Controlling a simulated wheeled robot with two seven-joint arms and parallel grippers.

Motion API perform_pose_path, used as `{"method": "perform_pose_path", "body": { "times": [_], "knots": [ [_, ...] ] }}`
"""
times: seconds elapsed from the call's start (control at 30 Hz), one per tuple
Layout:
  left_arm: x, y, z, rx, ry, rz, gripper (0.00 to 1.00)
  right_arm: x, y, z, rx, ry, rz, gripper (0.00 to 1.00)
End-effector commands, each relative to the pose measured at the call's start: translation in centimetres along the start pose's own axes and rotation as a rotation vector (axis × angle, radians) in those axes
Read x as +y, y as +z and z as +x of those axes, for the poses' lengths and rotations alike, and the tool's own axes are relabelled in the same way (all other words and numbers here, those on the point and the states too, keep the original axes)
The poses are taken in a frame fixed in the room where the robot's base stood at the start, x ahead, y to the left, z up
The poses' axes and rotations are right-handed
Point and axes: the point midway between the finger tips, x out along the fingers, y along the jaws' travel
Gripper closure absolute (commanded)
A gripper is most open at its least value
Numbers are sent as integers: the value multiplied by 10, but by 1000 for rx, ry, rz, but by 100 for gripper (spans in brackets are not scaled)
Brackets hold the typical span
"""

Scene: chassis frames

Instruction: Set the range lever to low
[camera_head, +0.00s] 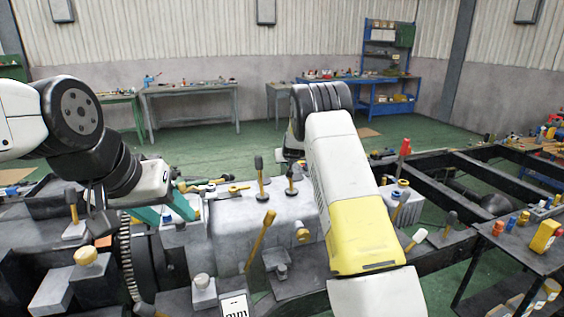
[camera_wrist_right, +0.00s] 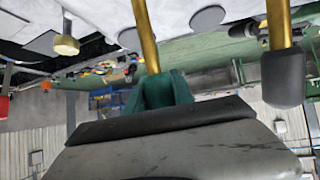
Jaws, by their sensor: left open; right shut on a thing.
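Two upright brass levers with dark knobs, a left one (camera_head: 261,185) and a right one (camera_head: 291,185), stand on the grey housing (camera_head: 235,215) in the head view. I cannot tell which is the range lever. In the right wrist view, my right gripper (camera_wrist_right: 160,92) has its green fingers shut on a brass lever rod (camera_wrist_right: 146,38). A second brass lever with a black knob (camera_wrist_right: 282,78) stands to the right there, apart from the fingers. In the head view my right arm hides the right fingers. My left gripper (camera_head: 165,212) is open, with green fingers low over the housing's left side.
A slanted yellow lever (camera_head: 260,240) stands in front of the housing. A red-topped lever (camera_head: 403,155) stands to the right of my right arm. A gear ring (camera_head: 127,255) lies at the left, and a dark side table (camera_head: 500,260) holds small parts at the right.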

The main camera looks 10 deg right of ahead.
Motion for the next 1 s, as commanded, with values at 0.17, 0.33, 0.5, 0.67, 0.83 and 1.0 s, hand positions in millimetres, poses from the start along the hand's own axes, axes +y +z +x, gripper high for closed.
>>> {"method": "perform_pose_path", "body": {
  "times": [0.17,0.33,0.5,0.67,0.83,1.0],
  "knots": [
    [0,0,0,0,0,0,50,0,-1,0,3,0,-1,100],
    [0,0,0,0,0,0,50,0,-1,1,4,0,-1,59],
    [0,0,0,0,0,0,50,0,-1,0,3,0,-1,50],
    [0,0,0,0,0,0,50,0,-1,0,3,0,-1,50],
    [0,0,0,0,0,0,50,0,-2,-12,4,0,0,50],
    [0,0,0,0,0,0,50,-1,-2,-42,3,-1,-1,50]
  ]
}}
